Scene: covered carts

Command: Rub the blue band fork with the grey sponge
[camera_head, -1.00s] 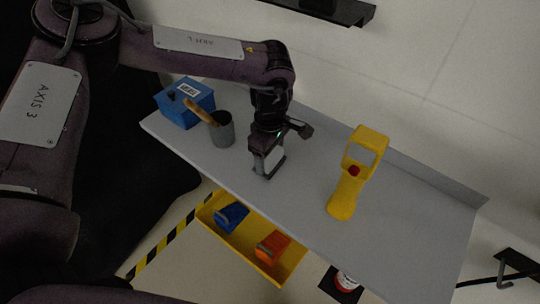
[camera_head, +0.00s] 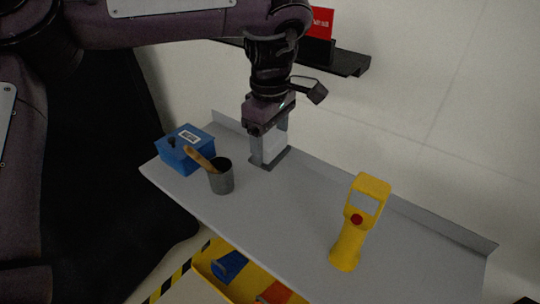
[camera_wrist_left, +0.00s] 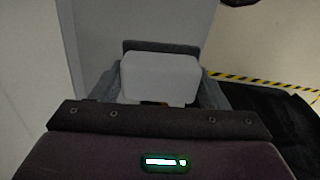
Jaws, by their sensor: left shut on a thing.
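My left gripper (camera_head: 268,132) is shut on a pale grey block with a dark grey base, which I take for the grey sponge (camera_head: 270,150). It appears over the back part of the cart top, right of the grey cup; I cannot tell whether its base touches the surface. In the left wrist view the sponge (camera_wrist_left: 160,77) sits between the fingers, with a dark grey strip behind it. I cannot make out a fork with a blue band; the brown-handled utensil (camera_head: 198,158) leans in the grey cup (camera_head: 221,180). My right gripper is out of view.
On the grey cart top (camera_head: 290,215), a blue box (camera_head: 185,150) stands at the left and a yellow handheld device (camera_head: 350,235) stands at the right. The surface between cup and device is clear. A yellow tray (camera_head: 240,289) below holds blue and orange items. A raised lip edges the back.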

